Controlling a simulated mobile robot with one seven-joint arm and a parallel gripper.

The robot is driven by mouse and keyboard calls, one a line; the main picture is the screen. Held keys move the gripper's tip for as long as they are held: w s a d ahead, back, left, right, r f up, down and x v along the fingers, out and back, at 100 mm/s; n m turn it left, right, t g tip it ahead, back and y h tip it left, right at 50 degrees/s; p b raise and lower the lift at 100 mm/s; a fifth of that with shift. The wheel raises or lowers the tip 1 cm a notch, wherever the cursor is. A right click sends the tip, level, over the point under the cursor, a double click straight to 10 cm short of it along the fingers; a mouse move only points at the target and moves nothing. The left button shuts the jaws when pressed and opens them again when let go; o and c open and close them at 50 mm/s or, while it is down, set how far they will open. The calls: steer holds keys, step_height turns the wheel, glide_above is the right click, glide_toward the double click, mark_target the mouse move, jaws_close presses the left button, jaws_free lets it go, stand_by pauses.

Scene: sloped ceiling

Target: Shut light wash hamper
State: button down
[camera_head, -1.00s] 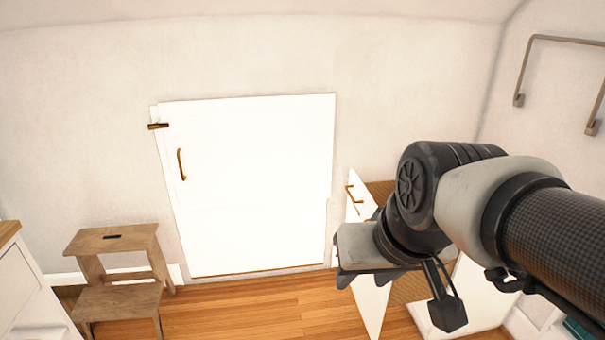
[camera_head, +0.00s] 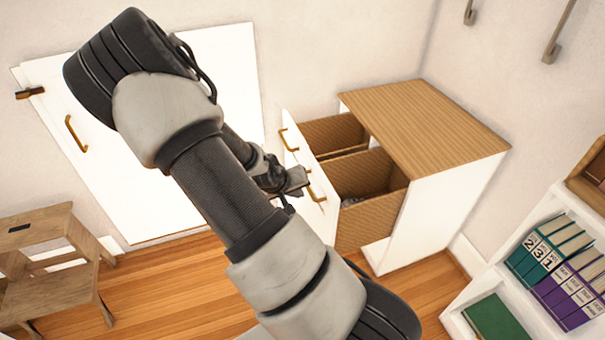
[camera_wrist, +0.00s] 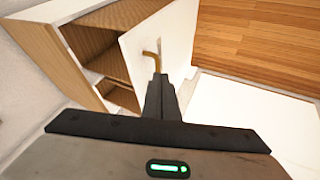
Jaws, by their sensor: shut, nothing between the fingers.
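The hamper is a white cabinet with a wood top (camera_head: 425,125). Its white front (camera_head: 291,157) stands pulled out, with woven-brown compartments (camera_head: 370,180) open behind it and greyish contents partly visible in the nearer one. Brass handles (camera_head: 313,186) are on the front; I cannot tell which compartment is for light wash. My gripper (camera_head: 297,180) is shut and empty, at the outer side of the front near the nearer handle. In the wrist view, its fingertips (camera_wrist: 161,78) are just by a brass handle (camera_wrist: 153,58) on the white front (camera_wrist: 165,30). I cannot tell whether they touch.
A wooden step stool (camera_head: 45,260) stands at the left. A white wall door (camera_head: 225,70) is behind my arm. A shelf with binders (camera_head: 555,265) is at the lower right. Wood floor (camera_head: 200,285) is open in front of the hamper.

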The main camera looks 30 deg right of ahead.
steer(key=shift+h, duration=0.3)
steer(key=b+x, duration=0.2)
steer(key=x, duration=0.9)
steer(key=shift+s+d+b, duration=0.1)
steer(key=shift+d+b, duration=0.1)
steer(key=shift+b, duration=0.15)
steer(key=shift+s+d+r, duration=0.15)
steer(key=shift+s+d, duration=0.05)
steer(key=shift+d, duration=0.75)
steer(key=shift+s+d+r, duration=0.1)
steer(key=shift+s+d, duration=0.1)
steer(key=shift+d, duration=0.75)
